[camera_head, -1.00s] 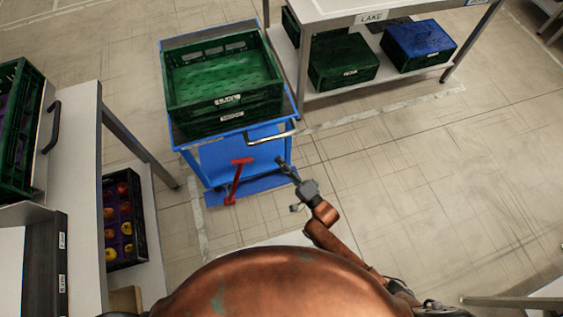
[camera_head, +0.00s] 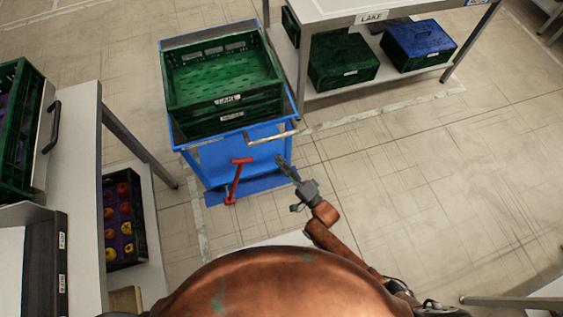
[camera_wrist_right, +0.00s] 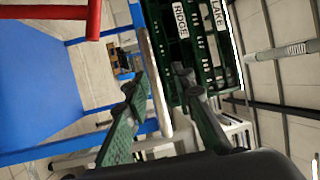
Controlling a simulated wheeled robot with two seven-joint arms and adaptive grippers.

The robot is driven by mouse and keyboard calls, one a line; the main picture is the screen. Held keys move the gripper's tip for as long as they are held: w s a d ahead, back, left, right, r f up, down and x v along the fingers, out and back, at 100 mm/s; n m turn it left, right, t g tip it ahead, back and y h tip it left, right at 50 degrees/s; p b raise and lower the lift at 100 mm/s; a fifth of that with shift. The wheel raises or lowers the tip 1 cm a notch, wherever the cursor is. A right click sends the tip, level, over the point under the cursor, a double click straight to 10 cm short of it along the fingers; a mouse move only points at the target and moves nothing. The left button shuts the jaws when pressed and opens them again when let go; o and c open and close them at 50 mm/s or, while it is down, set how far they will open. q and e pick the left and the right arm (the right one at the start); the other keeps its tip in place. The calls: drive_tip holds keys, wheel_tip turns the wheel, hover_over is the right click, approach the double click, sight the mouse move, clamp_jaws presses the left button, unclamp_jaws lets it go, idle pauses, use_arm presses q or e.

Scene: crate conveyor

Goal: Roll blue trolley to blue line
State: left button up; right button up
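The blue trolley (camera_head: 240,160) stands at upper centre in the head view. Green crates (camera_head: 222,82) are stacked on its top. Its metal push handle (camera_head: 272,132) sticks out at the near right side. In the right wrist view the handle (camera_wrist_right: 157,85) runs as a bar between my two fingers. My right gripper (camera_head: 284,162) is open near the trolley's near right corner, apparently just below the handle; contact cannot be told. It also shows in the right wrist view (camera_wrist_right: 160,82). My left gripper is out of view.
A red lever (camera_head: 237,180) stands at the trolley's near base. A shelf table labelled LAKE (camera_head: 330,12) stands close behind at right. A table (camera_head: 80,150) with crates stands at left. The floor at right (camera_head: 440,170) is free.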

drive_tip(key=shift+o, duration=1)
drive_tip(key=v, duration=1.2)
